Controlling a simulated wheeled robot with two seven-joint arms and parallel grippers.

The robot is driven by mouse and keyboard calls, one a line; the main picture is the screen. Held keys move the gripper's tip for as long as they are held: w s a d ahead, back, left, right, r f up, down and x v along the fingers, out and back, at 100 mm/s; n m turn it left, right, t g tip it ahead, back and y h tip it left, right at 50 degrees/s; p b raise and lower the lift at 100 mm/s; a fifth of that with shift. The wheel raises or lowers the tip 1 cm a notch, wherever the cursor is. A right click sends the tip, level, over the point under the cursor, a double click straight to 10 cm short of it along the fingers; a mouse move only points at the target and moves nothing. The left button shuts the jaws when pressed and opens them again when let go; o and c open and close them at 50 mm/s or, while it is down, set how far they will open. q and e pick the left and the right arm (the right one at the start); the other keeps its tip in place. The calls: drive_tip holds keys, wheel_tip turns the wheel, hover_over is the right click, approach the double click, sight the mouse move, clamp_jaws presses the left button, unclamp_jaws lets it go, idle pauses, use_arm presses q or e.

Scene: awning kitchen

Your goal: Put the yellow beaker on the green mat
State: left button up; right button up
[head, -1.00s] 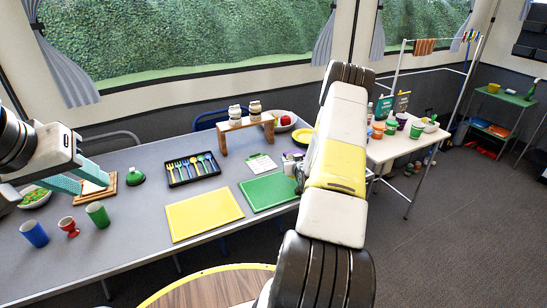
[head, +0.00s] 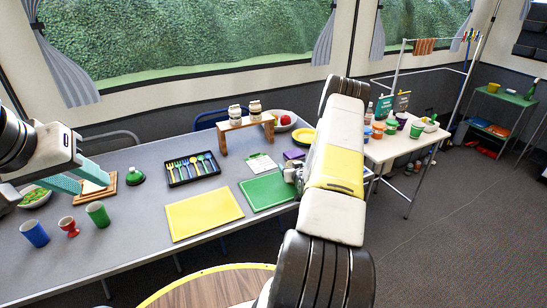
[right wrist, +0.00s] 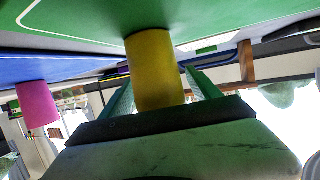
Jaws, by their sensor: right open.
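The yellow beaker (right wrist: 155,70) is between the two fingers of my right gripper (right wrist: 165,92) in the right wrist view. That gripper is open. The view is upside down, and the beaker's base meets the green mat (right wrist: 230,18); I cannot tell whether it rests there or is just above. In the head view the green mat (head: 268,191) lies on the table beside the yellow mat, and my right arm hides the beaker. My right gripper (head: 291,176) is partly hidden at the mat's right edge. My left gripper (head: 82,178) is open and empty at the left.
A pink beaker (right wrist: 37,103) stands on a blue surface beside the green mat. The yellow mat (head: 204,214), cutlery tray (head: 190,168), blue cup (head: 34,233), red goblet (head: 69,226) and green cup (head: 98,214) are on the table.

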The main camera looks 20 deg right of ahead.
drive_tip(key=shift+r, duration=0.1)
drive_tip(key=shift+s+r, duration=0.1)
drive_tip(key=shift+s, duration=0.15)
drive_tip(key=v, duration=1.1)
drive_tip(key=a+r+n+g+y, duration=0.1)
drive_tip(key=a+r, duration=0.3)
drive_tip(key=r, duration=0.4)
drive_tip(key=s+a+r+g, duration=0.1)
drive_tip(key=a+r, duration=0.3)
drive_tip(key=r, duration=0.4)
drive_tip(key=a+r+n+g+y, duration=0.15)
drive_tip(key=a+r, duration=0.25)
drive_tip(key=r, duration=0.4)
drive_tip(key=s+a+r+g, duration=0.1)
drive_tip(key=s+a+r, duration=0.2)
drive_tip(key=s+a, duration=0.2)
drive_tip(key=s+a+r+g+y, duration=0.1)
drive_tip(key=s+a+r, duration=0.3)
drive_tip(key=s, duration=0.8)
drive_tip(key=s+a+r+g+y, duration=0.1)
drive_tip(key=s+a+r+g, duration=0.1)
drive_tip(key=s+a, duration=0.3)
drive_tip(key=s+r, duration=0.1)
drive_tip(key=s, duration=0.2)
drive_tip(key=shift+s+a+r, duration=0.3)
drive_tip(key=shift+s+r, duration=0.05)
drive_tip(key=shift+r, duration=0.05)
